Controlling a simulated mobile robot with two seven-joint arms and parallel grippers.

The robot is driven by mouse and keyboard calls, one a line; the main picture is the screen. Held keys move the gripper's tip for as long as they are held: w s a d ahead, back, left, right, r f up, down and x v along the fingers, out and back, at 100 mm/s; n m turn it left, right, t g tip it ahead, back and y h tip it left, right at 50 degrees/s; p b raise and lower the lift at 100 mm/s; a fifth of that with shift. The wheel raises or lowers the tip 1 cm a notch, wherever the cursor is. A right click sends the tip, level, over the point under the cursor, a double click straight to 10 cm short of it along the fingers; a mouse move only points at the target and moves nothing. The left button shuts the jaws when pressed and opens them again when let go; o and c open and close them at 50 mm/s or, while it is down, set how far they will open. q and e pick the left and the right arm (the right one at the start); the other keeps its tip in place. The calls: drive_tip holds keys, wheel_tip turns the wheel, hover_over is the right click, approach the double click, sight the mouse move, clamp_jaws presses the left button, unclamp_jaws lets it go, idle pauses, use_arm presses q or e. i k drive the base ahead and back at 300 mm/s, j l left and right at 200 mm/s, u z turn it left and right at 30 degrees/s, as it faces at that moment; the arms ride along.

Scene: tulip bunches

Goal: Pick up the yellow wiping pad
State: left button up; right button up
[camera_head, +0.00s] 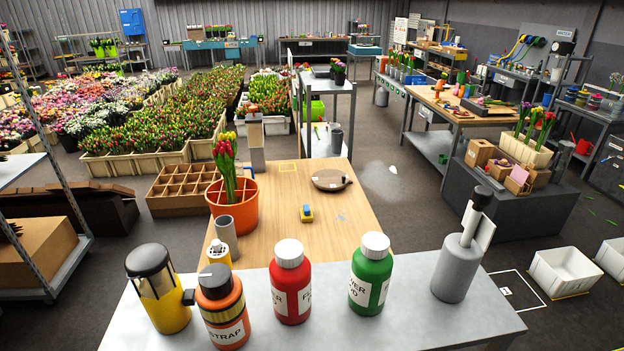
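Neither of my grippers shows in the head view.
An orange pot with red tulips (232,205) and a grey cup (225,228) stand left of the pad. A round brown dish (331,180) lies behind it. In front, a grey bench (405,315) bears an orange bottle (221,308), a red bottle (291,285), a green bottle (369,278) and a grey canister (455,270).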

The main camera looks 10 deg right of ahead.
sight(306, 214)
drive_tip(key=i+l+u, duration=0.2)
drive_tip(key=i, duration=0.25)
drive_tip(key=i+l+u, duration=0.25)
drive_tip(key=i+l, duration=0.2)
drive_tip(key=i+l+u, duration=0.2)
drive_tip(key=i+l, duration=0.2)
drive_tip(key=i+l+u, duration=0.25)
drive_tip(key=i+l, duration=0.15)
drive_tip(key=i+l+u, duration=0.2)
drive_tip(key=l, duration=0.5)
drive_tip(key=i+l+u, duration=0.25)
drive_tip(key=i+l, duration=0.15)
drive_tip(key=l, duration=0.2)
drive_tip(key=i+l+u, duration=0.2)
drive_tip(key=l, duration=0.45)
drive_tip(key=i+l+u, duration=0.25)
drive_tip(key=l, duration=0.45)
drive_tip(key=k, duration=0.05)
